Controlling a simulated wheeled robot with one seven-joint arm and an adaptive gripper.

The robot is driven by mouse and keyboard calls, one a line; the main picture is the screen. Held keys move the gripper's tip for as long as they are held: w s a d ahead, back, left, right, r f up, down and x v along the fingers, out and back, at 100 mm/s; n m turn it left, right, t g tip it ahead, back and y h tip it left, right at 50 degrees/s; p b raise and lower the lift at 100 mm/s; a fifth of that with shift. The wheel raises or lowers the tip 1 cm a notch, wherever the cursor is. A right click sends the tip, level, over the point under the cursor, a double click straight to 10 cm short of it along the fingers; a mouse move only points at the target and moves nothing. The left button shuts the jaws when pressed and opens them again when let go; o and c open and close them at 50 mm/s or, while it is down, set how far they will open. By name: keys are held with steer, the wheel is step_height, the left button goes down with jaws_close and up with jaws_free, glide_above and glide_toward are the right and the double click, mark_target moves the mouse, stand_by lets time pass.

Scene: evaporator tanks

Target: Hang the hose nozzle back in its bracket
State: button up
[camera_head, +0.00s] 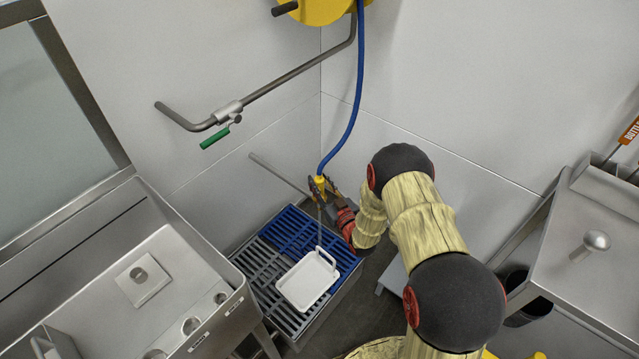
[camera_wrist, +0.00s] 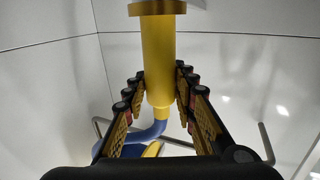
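The yellow hose nozzle (camera_head: 320,184) hangs at the end of a blue hose (camera_head: 352,110) that comes down from above. In the wrist view the nozzle (camera_wrist: 158,60) stands between the two fingers, which meet it on both sides. My gripper (camera_head: 325,186) is shut on it, above the blue grate near the corner. A thin pale line runs down from the nozzle toward the white tray; I cannot tell whether it is water. I cannot make out the nozzle's bracket for certain. A thin grey rod (camera_head: 278,174) slants toward the nozzle from the left.
A white tray (camera_head: 308,281) lies on the blue and grey grate (camera_head: 265,262). A wall pipe with a green-handled valve (camera_head: 221,132) is at upper left, a steel sink (camera_head: 190,262) at left. A yellow reel (camera_head: 318,8) is above. A steel counter (camera_head: 600,270) stands at right.

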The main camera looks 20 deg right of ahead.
steer(key=o, duration=0.5)
steer(key=shift+f, duration=0.1)
